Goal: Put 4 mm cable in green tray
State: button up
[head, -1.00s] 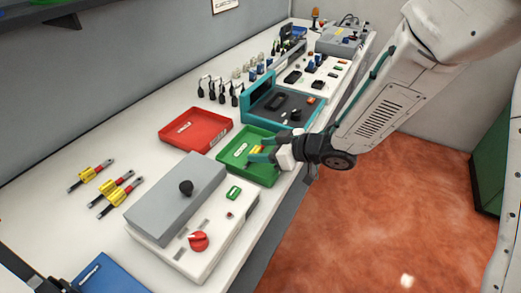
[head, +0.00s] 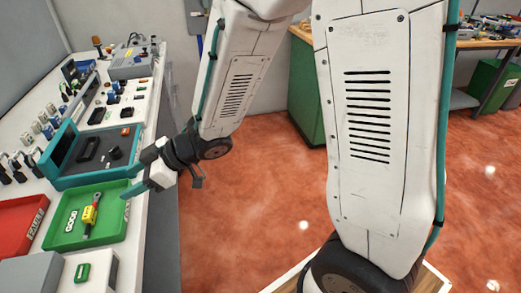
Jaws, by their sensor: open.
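The green tray (head: 117,229) is at the lower left in the head view, on the white bench. A short cable with a yellow tag (head: 89,214) lies inside it, beside the tray's "GOOD" label. The tag's writing is too small to read, so I cannot tell whether it is the 4 mm one. My gripper (head: 131,191) is open and empty, near the tray's upper right edge and apart from the cable. Its teal fingers are partly seen against the tray.
A red tray (head: 37,202) sits left of the green one. A teal-edged dark tray (head: 132,167) with black parts is just behind. The red floor to the right is open.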

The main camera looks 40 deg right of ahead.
jog(key=w+d+r+m+t+h, duration=0.2)
jog(key=d+r+h, duration=0.15)
jog(key=d, duration=0.35)
jog(key=w+d+r+m+t+h, duration=0.2)
jog(key=w+d+r+m+h, duration=0.15)
jog(key=d, duration=0.25)
jog(key=s+d+r+m+h, duration=0.25)
jog(key=s+d+h, duration=0.25)
jog(key=d, duration=0.4)
jog(key=s+d+r+m+g, duration=0.1)
jog(key=s+m+g, duration=0.2)
jog(key=s, duration=0.8)
jog(key=s+d+r+m+g, duration=0.1)
jog(key=s+g, duration=0.4)
jog(key=s, duration=0.7)
jog(key=shift+s+d+r+m, duration=0.3)
jog(key=shift+d+m, duration=0.15)
jog(key=shift+m, duration=0.45)
